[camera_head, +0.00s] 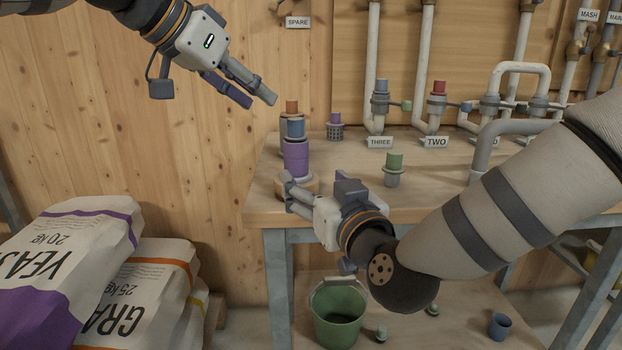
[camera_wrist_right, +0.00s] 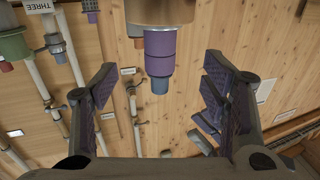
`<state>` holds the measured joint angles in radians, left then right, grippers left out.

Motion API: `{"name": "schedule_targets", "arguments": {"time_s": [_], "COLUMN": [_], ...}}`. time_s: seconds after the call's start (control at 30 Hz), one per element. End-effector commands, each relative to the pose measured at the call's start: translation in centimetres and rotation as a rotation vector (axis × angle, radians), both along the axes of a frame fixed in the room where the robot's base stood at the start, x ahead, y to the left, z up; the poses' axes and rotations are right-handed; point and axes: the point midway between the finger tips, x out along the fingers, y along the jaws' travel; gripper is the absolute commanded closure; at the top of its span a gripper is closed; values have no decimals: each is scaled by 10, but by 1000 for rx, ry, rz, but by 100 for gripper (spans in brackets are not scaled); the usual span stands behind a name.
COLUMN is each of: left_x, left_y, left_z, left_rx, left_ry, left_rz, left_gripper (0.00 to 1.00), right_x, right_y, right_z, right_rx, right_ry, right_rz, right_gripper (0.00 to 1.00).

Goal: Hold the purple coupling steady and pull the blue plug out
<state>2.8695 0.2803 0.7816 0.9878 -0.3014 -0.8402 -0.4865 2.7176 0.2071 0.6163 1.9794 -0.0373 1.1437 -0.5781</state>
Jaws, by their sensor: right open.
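The purple coupling (camera_head: 296,158) stands upright near the left end of the bench, on a round wooden base (camera_head: 309,187). The blue plug (camera_head: 296,128) sits in its top. My right gripper (camera_head: 292,190) is open, low in front of the coupling. In the right wrist view, which looks upside down, the purple coupling (camera_wrist_right: 160,50) and blue plug (camera_wrist_right: 159,86) show between the spread fingers, with a gap on both sides. My left gripper (camera_head: 262,101) is above and left of the blue plug, its fingers apart and empty, touching nothing.
A grey coupling with an orange plug (camera_head: 291,106) stands close behind the blue plug. A green-topped fitting (camera_head: 394,162) and a purple-topped one (camera_head: 335,118) stand further right. Pipes labelled THREE and TWO (camera_head: 435,142) line the back. A green bucket (camera_head: 338,312) is below; feed sacks lie left.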

Motion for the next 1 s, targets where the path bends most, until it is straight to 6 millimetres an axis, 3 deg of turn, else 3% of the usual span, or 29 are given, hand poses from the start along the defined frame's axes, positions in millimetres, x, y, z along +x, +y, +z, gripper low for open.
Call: {"name": "schedule_targets", "arguments": {"time_s": [0.2,0.4,0.53,0.8,0.83,1.0], "left_x": [0,0,0,0,0,0], "left_y": [0,0,0,0,0,0], "left_z": [0,0,0,0,0,0], "left_rx": [0,0,0,0,0,0], "left_ry": [0,0,0,0,0,0], "left_rz": [0,0,0,0,0,0], "left_gripper": [67,67,67,67,67,67], "right_x": [51,87,98,101,101,101], "right_y": [16,29,32,33,33,33], "right_z": [-2,-2,-1,-2,-2,-2], "right_rx": [2,0,1,1,1,1], "right_ry": [2,3,3,4,4,4], "right_rz": [-1,0,0,1,0,0], "right_gripper": [33,33,33,33,35,73]}}
